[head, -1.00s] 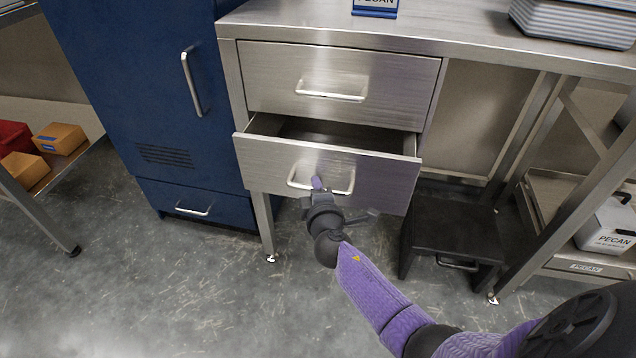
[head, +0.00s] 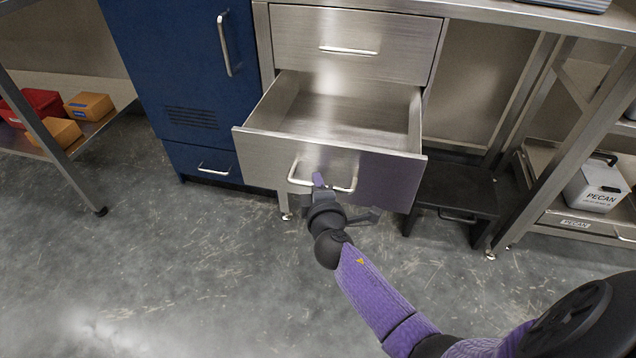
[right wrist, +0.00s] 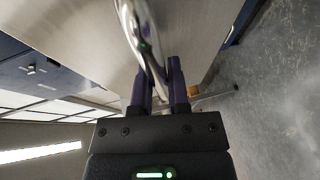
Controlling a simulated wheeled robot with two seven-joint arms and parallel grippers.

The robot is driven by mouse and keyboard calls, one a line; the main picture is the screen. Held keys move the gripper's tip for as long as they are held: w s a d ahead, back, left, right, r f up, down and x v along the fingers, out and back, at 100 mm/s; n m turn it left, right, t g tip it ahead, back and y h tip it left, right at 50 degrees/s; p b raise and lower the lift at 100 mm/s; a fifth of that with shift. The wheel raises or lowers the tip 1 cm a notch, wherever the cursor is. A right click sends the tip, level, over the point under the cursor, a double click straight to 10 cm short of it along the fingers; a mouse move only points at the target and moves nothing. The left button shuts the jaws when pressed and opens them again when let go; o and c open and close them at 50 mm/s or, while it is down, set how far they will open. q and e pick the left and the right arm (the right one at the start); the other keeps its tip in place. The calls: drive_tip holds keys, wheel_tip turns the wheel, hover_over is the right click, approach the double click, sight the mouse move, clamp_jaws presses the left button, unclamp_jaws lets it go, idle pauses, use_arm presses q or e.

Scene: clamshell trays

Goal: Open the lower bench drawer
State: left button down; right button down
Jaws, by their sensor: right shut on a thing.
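The lower bench drawer (head: 255,158) is pulled well out of the steel bench, and its bare inside shows in the head view. Its bar handle (head: 345,187) is on the front face. My right gripper (head: 318,182) is shut on this handle, near its middle. In the right wrist view the handle (right wrist: 133,25) runs down between the two purple fingers of the gripper (right wrist: 160,88). The upper drawer (head: 400,35) is closed above it. My left gripper is in neither view.
A blue cabinet (head: 165,60) stands to the left of the drawer. A black step stool (head: 455,190) sits close to the drawer's right side. A steel rack holds a white PECAN box (head: 597,185) at right. The floor (head: 200,270) in front is clear.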

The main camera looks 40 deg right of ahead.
drive_tip(key=c, duration=0.7)
unclamp_jaws()
drive_tip(key=shift+c, duration=0.2)
drive_tip(key=shift+o, duration=0.6)
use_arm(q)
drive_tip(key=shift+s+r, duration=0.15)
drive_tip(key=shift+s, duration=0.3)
use_arm(e)
drive_tip(key=shift+s+a+r, duration=0.1)
drive_tip(key=shift+s+a, duration=0.1)
drive_tip(key=shift+s, duration=0.15)
use_arm(q)
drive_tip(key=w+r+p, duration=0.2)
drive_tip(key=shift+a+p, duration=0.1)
drive_tip(key=shift+p, duration=0.3)
use_arm(e)
drive_tip(key=v, duration=0.9)
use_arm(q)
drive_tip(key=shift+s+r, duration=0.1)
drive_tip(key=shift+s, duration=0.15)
